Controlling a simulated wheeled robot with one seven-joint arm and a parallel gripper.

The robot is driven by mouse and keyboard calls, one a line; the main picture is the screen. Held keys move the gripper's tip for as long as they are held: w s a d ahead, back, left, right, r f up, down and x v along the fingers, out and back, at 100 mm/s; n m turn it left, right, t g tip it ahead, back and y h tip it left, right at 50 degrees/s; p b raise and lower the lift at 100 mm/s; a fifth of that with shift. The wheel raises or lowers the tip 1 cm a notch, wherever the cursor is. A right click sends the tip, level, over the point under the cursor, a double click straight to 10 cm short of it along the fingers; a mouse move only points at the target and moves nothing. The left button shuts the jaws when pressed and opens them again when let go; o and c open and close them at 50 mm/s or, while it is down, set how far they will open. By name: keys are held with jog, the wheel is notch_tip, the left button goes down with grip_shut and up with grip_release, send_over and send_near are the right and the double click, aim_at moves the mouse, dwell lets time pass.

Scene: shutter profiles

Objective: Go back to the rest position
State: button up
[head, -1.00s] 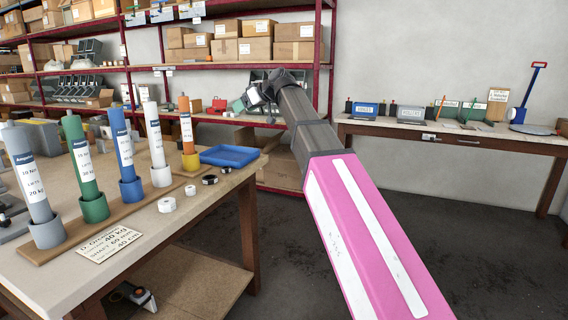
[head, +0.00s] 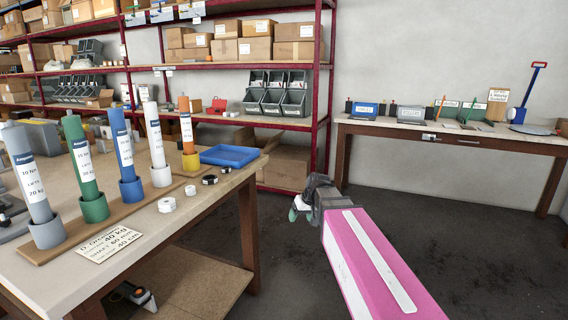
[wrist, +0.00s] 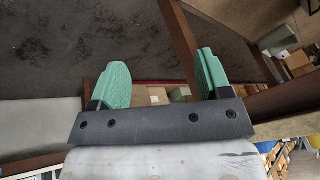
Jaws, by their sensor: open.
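My gripper (head: 298,208) is in the head view at the lower middle, low in front of the pink and white arm and to the right of the workbench. In the wrist view, its two green fingers (wrist: 163,80) stand wide apart with nothing between them. The gripper is open and empty, and it touches nothing that I can see. In the head view it is small and partly hidden by the wrist.
A workbench (head: 225,190) at left holds several coloured tubes in cups, a blue tray (head: 229,156) and small rings. Red shelving (head: 325,90) with boxes and grey bins (head: 277,97) stands behind. A second table (head: 470,139) is at right. The dark floor between is clear.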

jog(key=s+d+f+m+g+h, duration=0.2)
jog(key=s+d+f+m+h, duration=0.1)
jog(key=s+d+f, duration=0.8)
jog(key=s+f, duration=0.4)
jog(key=f, duration=0.1)
jog(key=shift+s+d+f+m+g, duration=0.2)
jog(key=shift+d+f+m+g, duration=0.1)
jog(key=shift+d+f+g, duration=0.1)
